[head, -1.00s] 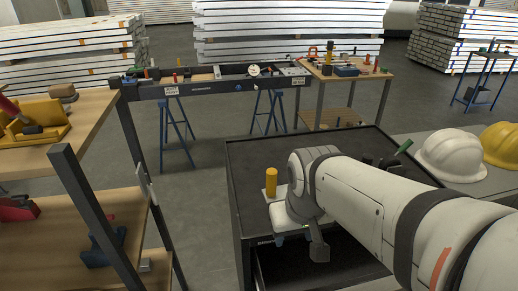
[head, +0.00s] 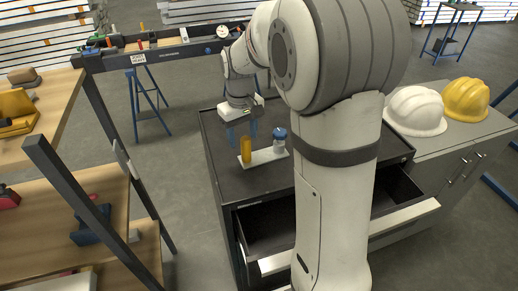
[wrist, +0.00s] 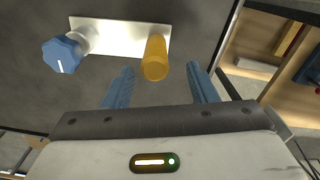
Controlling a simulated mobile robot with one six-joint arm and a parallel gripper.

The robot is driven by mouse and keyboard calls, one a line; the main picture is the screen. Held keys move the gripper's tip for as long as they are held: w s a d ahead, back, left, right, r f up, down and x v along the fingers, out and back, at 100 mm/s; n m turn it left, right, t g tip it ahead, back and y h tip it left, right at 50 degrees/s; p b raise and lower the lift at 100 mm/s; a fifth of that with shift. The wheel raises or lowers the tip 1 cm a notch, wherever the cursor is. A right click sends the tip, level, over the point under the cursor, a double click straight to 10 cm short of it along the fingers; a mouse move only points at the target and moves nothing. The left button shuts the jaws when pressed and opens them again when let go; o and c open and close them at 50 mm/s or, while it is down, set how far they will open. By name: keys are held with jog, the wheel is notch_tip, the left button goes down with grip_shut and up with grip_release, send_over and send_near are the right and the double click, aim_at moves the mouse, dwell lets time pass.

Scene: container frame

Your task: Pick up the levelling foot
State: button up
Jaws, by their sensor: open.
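A yellow-orange cylinder (head: 246,151) stands upright on a white plate (head: 264,158), next to a small white piece with a blue knobbed top (head: 280,134). The plate lies on the dark cabinet top. I cannot tell for sure which thing is the levelling foot. My gripper (head: 241,132) is open and empty, with blue fingers pointing down by the far side of the plate. In the wrist view the cylinder (wrist: 155,62) shows between and ahead of the two fingertips, with the blue-topped piece (wrist: 64,54) to the left. No contact is visible.
An open, dark-lined drawer (head: 265,232) juts from the cabinet's front. My arm hides the right part of the cabinet top. White and yellow helmets (head: 416,110) sit on a grey counter at right. Wooden shelving (head: 60,215) stands at left. The cabinet top left of the plate is clear.

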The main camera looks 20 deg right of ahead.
aim_at(246, 149)
jog(key=f, duration=0.4)
jog(key=shift+s+d+f+p, duration=0.3)
jog(key=shift+d+f+p, duration=0.05)
jog(key=shift+p, duration=0.05)
jog(key=shift+f, duration=0.55)
grip_shut()
jog(key=shift+w+r, duration=0.1)
